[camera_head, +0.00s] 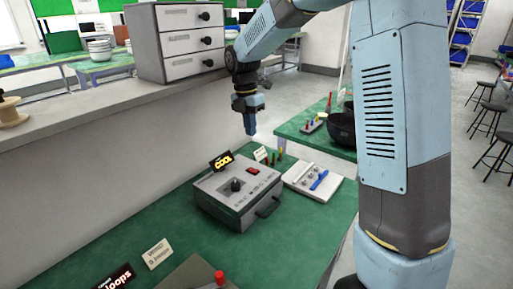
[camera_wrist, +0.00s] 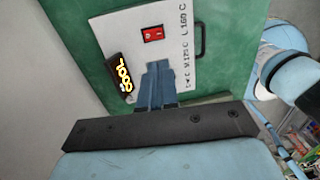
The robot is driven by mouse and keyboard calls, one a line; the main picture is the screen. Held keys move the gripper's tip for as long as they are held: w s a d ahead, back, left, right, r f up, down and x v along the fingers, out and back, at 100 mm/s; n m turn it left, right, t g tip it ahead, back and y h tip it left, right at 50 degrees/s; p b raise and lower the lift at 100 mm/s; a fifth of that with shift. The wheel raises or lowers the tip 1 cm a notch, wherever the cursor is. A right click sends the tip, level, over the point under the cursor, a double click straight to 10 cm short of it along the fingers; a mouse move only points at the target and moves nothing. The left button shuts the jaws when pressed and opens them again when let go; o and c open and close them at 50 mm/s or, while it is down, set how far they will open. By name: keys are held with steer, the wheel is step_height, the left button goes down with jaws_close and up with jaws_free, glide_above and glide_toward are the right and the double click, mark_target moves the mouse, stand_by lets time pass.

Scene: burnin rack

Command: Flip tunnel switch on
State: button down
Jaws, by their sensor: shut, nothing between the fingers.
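A grey control box (camera_head: 222,199) with a black knob (camera_head: 236,185) and a red rocker switch (camera_head: 253,170) sits on the green bench. In the wrist view the red switch (camera_wrist: 153,34) shows on the box's pale top panel (camera_wrist: 118,36), just beyond my fingertips. My gripper (camera_head: 250,132) points down above the back of the box, shut and empty, apart from the switch. Its fingers also show in the wrist view (camera_wrist: 160,68) and hide part of the panel. The knob is not visible there.
A white tray (camera_head: 325,196) with a blue item lies right of the box. Small upright coloured items (camera_head: 273,158) stand behind it. A drawer cabinet (camera_head: 180,42) stands on the grey ledge at left. The bench in front of the box is partly clear.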

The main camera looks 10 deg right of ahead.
mark_target(255, 171)
steer(key=f, duration=0.9)
steer(key=s+d+f, duration=0.1)
steer(key=f, duration=0.3)
steer(key=shift+s+d+f, duration=0.1)
steer(key=shift+f, duration=0.05)
